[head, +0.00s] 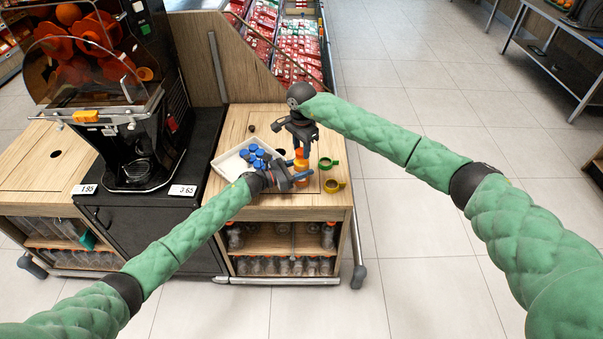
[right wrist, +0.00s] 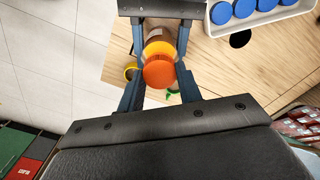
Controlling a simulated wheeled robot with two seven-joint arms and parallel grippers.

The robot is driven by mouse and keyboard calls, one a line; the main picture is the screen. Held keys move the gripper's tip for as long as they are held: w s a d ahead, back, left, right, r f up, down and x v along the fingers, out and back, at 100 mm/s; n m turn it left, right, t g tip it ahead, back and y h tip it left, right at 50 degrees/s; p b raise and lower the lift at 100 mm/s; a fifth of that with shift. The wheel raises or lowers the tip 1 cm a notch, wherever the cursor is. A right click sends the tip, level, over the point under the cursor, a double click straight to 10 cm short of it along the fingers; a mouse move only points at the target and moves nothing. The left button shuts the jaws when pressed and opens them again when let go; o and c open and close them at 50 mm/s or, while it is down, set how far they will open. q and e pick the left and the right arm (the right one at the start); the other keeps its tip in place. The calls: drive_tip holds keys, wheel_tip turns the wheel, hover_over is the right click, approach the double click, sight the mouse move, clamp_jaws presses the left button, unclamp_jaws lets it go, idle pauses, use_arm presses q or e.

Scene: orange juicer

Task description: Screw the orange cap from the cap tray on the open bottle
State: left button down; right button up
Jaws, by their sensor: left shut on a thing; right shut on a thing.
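The bottle (head: 301,170) of orange juice stands upright near the right front of the wooden table. My left gripper (head: 300,177) is shut around its body from the left; it also shows at the top of the right wrist view (right wrist: 160,37). The orange cap (head: 300,153) is over the bottle's mouth and shows large in the right wrist view (right wrist: 159,74). My right gripper (right wrist: 160,80) comes from above and is shut on the cap. I cannot tell whether the cap touches the thread. The white cap tray (head: 228,163) with several blue caps lies left of the bottle.
A green tape roll (head: 328,163) and a yellow one (head: 334,186) lie right of the bottle near the table's edge. A black juicer (head: 135,150) stands to the left. Several bottles (head: 285,265) are on the shelves below.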

drive_tip(key=m, duration=0.5)
drive_tip(key=shift+m, duration=0.3)
drive_tip(key=m, duration=0.5)
drive_tip(key=shift+m, duration=0.3)
drive_tip(key=m, duration=0.5)
drive_tip(key=shift+m, duration=0.3)
drive_tip(key=m, duration=0.6)
drive_tip(key=shift+m, duration=0.3)
drive_tip(key=o, duration=1.2)
drive_tip(key=shift+c, duration=0.2)
wheel_tip(320, 180, up, 12)
